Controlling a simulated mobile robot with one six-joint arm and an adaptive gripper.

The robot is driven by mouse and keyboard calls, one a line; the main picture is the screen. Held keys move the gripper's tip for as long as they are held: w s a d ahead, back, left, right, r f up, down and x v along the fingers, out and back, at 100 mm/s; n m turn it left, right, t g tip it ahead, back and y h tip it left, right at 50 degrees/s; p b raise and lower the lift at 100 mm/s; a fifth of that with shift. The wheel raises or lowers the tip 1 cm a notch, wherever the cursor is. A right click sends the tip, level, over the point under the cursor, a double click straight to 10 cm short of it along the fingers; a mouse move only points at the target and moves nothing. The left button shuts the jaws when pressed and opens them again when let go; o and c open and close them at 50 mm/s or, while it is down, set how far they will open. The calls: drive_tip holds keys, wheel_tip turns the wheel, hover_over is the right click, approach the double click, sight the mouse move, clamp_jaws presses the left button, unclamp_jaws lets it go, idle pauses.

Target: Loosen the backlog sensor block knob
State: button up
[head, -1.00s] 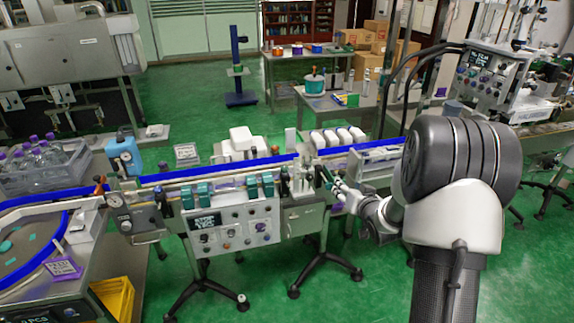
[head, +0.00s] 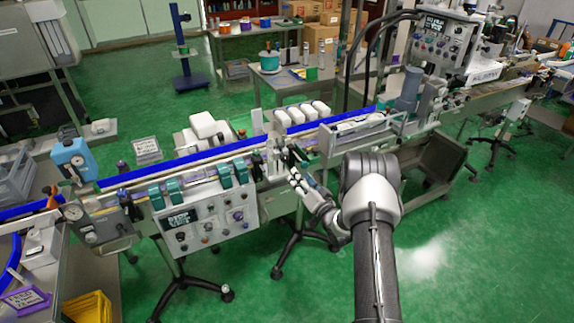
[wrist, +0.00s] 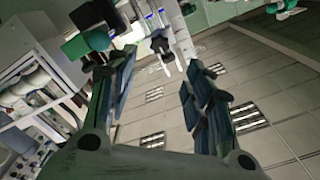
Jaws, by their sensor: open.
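My gripper (head: 297,180) is at the front edge of the conveyor line, just right of the control panel, and is open and empty. In the wrist view its two dark fingers (wrist: 160,78) stand wide apart. A dark knob-like part (wrist: 160,44) shows beyond the gap between them, apart from both. A green part (wrist: 86,43) is beside the left finger. In the head view, small dark upright fittings (head: 284,155) stand on the conveyor edge close to my gripper. I cannot tell which part is the backlog sensor block knob.
The control panel (head: 205,222) with several knobs hangs on the conveyor front, with teal clamps (head: 173,189) above it. A blue-edged rail (head: 185,165) runs along the line. White boxes (head: 302,114) stand behind it. Green floor (head: 440,260) is free at the right front.

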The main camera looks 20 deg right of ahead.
sight(285, 160)
drive_tip(key=w+b, duration=0.2)
drive_tip(key=w, duration=0.8)
drive_tip(key=shift+w+a, duration=0.15)
drive_tip(key=shift+w, duration=0.15)
drive_tip(key=shift+c, duration=0.4)
drive_tip(key=c, duration=1)
